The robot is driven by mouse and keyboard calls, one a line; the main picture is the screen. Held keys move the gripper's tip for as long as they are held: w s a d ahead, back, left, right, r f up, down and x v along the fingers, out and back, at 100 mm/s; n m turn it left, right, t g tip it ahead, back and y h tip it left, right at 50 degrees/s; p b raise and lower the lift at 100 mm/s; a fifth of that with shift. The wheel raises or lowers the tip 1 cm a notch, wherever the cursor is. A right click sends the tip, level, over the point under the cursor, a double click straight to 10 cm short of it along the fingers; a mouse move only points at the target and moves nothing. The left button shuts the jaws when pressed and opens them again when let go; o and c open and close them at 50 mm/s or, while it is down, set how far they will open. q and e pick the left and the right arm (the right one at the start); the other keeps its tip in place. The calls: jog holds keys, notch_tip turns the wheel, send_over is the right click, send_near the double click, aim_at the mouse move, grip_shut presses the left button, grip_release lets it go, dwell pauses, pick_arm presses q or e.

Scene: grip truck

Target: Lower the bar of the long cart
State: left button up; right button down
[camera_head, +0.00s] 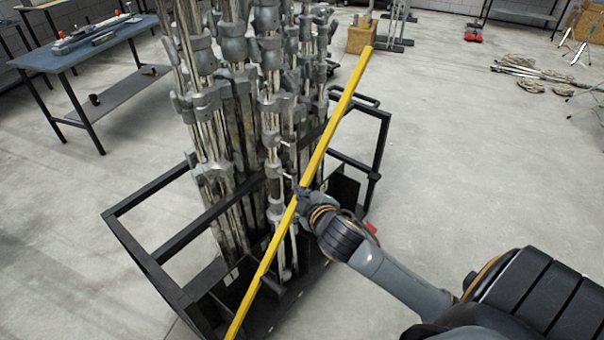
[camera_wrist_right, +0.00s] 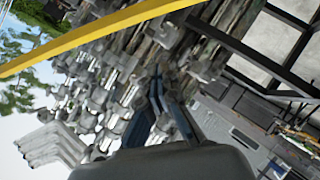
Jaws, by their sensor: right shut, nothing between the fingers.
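The long cart (camera_head: 152,262) has a black frame and is loaded with several upright grey metal stands (camera_head: 240,125). The yellow bar (camera_head: 335,118) runs slanted across the near side of the cart, from the upper right to the lower left edge of the head view. It also crosses the top left of the right wrist view (camera_wrist_right: 95,34). My right gripper (camera_head: 302,195) is beside the bar near its middle. Its fingers (camera_wrist_right: 160,92) are close together and empty. I cannot tell whether they touch the bar. My left gripper is out of view.
A blue-topped table (camera_head: 85,48) with tools stands at the left. A cardboard box (camera_head: 360,38) is behind the cart. Coiled ropes or cables (camera_head: 535,72) lie on the floor at the far right. The concrete floor right of the cart is mostly clear.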

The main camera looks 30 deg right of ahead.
jog(key=s+a+r+g, duration=0.1)
jog(key=s, duration=0.1)
jog(key=p, duration=0.2)
send_over(294, 206)
notch_tip(294, 206, down, 5)
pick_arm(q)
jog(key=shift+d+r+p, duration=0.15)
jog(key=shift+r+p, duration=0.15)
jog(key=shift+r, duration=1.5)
pick_arm(e)
jog(key=shift+s+d+f+h, duration=0.2)
jog(key=shift+d+f+h, duration=0.1)
jog(key=shift+d+f, duration=1)
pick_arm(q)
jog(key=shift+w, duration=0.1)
pick_arm(e)
jog(key=shift+f, duration=0.1)
